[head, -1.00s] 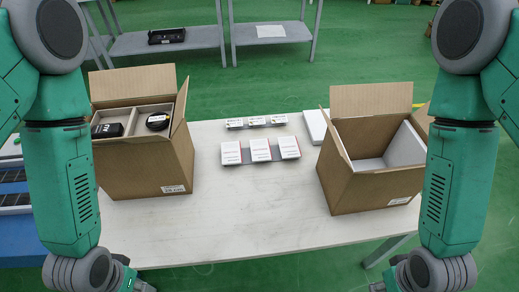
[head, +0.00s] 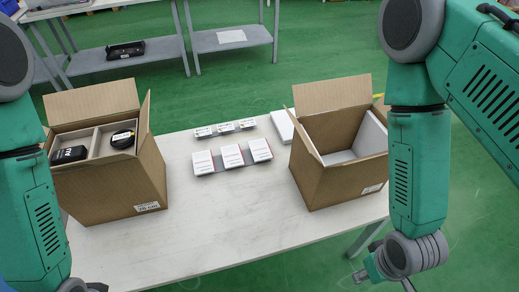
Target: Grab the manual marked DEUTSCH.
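Three white manuals with small reddish print stand in a row on a holder at the middle of the table: a left one (head: 203,162), a middle one (head: 232,156) and a right one (head: 260,150). Their print is too small to read, so I cannot tell which is marked DEUTSCH. My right gripper (head: 382,279) is at the bottom edge, in front of the table and well below and right of the manuals. It is partly cut off and I see nothing held in it. My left gripper is almost wholly outside the bottom left edge.
Three smaller labelled items (head: 225,128) stand behind the manuals. An open box (head: 110,190) with black devices is at the left; an open box (head: 335,183) with a white insert is at the right. The table front (head: 215,235) is clear.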

